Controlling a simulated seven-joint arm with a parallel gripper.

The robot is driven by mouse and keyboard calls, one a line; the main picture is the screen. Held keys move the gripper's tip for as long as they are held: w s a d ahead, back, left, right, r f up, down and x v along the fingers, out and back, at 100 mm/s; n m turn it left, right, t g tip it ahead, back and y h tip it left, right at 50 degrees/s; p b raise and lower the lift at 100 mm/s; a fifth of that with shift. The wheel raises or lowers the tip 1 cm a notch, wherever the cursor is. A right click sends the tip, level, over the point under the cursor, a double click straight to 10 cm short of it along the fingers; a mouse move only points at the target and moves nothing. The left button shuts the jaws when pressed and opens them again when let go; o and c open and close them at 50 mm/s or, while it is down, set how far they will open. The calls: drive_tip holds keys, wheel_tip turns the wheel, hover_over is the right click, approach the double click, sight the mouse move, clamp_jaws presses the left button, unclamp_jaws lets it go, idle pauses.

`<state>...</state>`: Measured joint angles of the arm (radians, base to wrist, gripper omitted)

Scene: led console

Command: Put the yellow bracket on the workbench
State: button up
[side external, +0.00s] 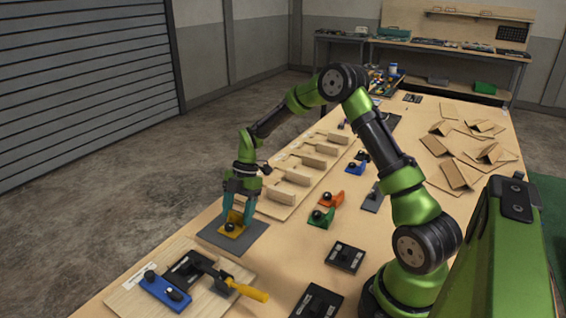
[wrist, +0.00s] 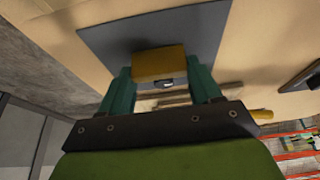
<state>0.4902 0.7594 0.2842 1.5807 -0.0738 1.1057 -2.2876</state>
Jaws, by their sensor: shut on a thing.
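The yellow bracket (side external: 234,226) is at the near left of the workbench (side external: 300,245), over a dark grey mat (side external: 258,238). My gripper (side external: 237,212) points down with its teal fingers on either side of the bracket. In the wrist view the fingers (wrist: 163,85) are shut on the yellow bracket (wrist: 158,62), and the grey mat (wrist: 105,42) shows beyond it. I cannot tell whether the bracket touches the mat.
A wooden board with a blue part (side external: 165,290) and a yellow-handled clamp (side external: 245,290) lies in front. A slotted wooden rack (side external: 310,160) stands behind. Green (side external: 321,218) and orange (side external: 331,199) brackets and black plates (side external: 345,256) lie to the right.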

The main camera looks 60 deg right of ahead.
drive_tip(key=o, duration=1.1)
drive_tip(key=shift+f, duration=0.1)
drive_tip(key=v, duration=1.1)
drive_tip(key=s+a+r+m+h, duration=0.2)
drive_tip(key=s+a+r+m, duration=0.15)
drive_tip(key=r, duration=0.35)
drive_tip(key=shift+s+a+r+m+t, duration=1.05)
drive_tip(key=shift+s+a+m, duration=0.6)
drive_tip(key=shift+s+m, duration=1.45)
drive_tip(key=shift+s+a+r+m+t, duration=0.75)
drive_tip(key=shift+s+a+m+t, duration=0.75)
drive_tip(key=shift+s+m, duration=1.55)
drive_tip(key=shift+s+a+r+m+t, duration=1)
drive_tip(key=shift+s+a+m, duration=0.75)
drive_tip(key=shift+s+m, duration=1.35)
